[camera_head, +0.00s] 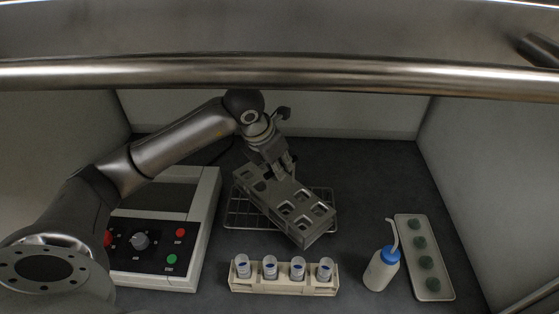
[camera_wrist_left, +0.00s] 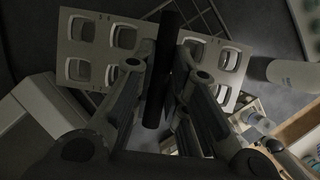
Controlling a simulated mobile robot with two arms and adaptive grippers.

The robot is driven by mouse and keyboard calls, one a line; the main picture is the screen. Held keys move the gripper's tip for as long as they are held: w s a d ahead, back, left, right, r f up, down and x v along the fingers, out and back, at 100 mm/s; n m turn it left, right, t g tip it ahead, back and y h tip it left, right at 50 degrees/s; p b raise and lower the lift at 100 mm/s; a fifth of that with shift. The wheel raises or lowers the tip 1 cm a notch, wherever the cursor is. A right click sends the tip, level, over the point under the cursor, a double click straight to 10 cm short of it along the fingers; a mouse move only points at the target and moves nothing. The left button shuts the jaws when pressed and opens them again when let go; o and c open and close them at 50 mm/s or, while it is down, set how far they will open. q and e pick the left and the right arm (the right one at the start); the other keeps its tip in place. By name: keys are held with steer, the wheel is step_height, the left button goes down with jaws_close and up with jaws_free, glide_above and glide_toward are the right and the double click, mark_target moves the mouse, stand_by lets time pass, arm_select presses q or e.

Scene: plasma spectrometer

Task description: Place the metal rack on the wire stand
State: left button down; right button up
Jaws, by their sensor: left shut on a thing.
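The grey metal rack (camera_head: 284,204), with square openings, is tilted diagonally in the head view, its lower right end toward the front. My left gripper (camera_head: 282,171) is shut on the middle of the rack from above. In the left wrist view the rack (camera_wrist_left: 214,69) spans both sides of the fingers (camera_wrist_left: 165,85). My right gripper is not in view.
A cream rack (camera_head: 283,287) with several capped vials stands in front. A wash bottle (camera_head: 382,268) and a tray (camera_head: 436,291) with several green round pieces are at the right. A control unit (camera_head: 205,215) is at the left. A metal bar (camera_head: 280,70) crosses the top.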

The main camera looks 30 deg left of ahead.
arm_select(q)
steer(key=shift+f, duration=0.1)
steer(key=shift+f+b, duration=0.15)
steer(key=shift+b, duration=0.15)
steer(key=c, duration=1.4)
jaws_free()
steer(key=shift+c, duration=0.2)
steer(key=shift+r+p, duration=0.3)
steer(key=b+v, duration=0.2)
steer(key=v, duration=0.9)
steer(key=shift+s+r+b, duration=0.25)
steer(key=shift+r+b, duration=0.1)
